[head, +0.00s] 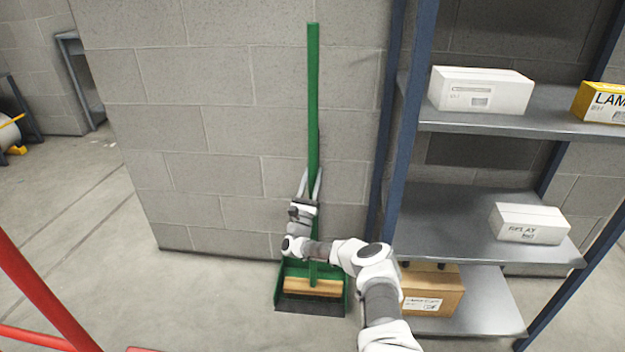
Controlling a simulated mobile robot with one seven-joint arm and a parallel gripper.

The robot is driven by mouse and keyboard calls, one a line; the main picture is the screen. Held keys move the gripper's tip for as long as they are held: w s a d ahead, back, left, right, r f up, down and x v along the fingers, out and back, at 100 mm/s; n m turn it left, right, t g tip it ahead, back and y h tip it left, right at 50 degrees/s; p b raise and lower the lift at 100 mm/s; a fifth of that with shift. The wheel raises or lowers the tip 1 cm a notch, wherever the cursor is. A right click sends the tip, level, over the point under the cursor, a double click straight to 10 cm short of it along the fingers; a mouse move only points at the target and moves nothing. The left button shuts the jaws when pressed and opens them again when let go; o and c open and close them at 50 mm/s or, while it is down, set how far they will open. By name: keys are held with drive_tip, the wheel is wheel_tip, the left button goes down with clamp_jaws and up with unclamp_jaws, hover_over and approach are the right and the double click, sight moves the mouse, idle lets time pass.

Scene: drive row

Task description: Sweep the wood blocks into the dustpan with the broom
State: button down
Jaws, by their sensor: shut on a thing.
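The broom (313,95) has a long green handle and stands upright against the grey block wall. My gripper (310,184) is around the handle at about mid-height and shut on it. The broom's wooden head (313,287) shows low down, in front of or inside the dustpan; I cannot tell which. The green dustpan (337,300) sits on the floor at the foot of the wall, its dark front edge toward me. My arm covers part of the dustpan and of the lower handle. I see no loose wood blocks in this view.
A blue-posted metal shelf (480,125) stands close on the right, with white boxes (480,92) and a yellow box (603,103). A cardboard box (432,290) is on its bottom shelf. Red bars (45,295) stand at the lower left. Floor (190,300) left of the dustpan is clear.

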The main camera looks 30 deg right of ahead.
sight(313, 161)
drive_tip(key=shift+w+d+r, duration=0.15)
drive_tip(key=shift+w, duration=0.1)
idle(0.3)
drive_tip(key=shift+s+r+p, duration=0.15)
drive_tip(key=shift+r+p, duration=0.35)
drive_tip(key=shift+s+a+r+p, duration=0.25)
drive_tip(key=shift+s+r+p, duration=0.05)
drive_tip(key=shift+r+p, duration=0.45)
drive_tip(key=shift+s+a+r+p, duration=0.2)
drive_tip(key=shift+s+r+p, duration=0.15)
drive_tip(key=shift+r+p, duration=0.35)
drive_tip(key=shift+s+a+r+p, duration=0.3)
drive_tip(key=shift+r+p, duration=0.3)
drive_tip(key=shift+r, duration=0.2)
drive_tip(key=shift+s+a+r+p, duration=0.2)
drive_tip(key=shift+s+r+p, duration=0.1)
drive_tip(key=shift+r+p, duration=0.1)
drive_tip(key=s+a+r+p, duration=0.2)
drive_tip(key=s+a+p, duration=0.6)
drive_tip(key=s, duration=0.6)
drive_tip(key=shift+s+a+r, duration=0.3)
drive_tip(key=shift+s+a, duration=0.05)
drive_tip(key=shift+a, duration=0.65)
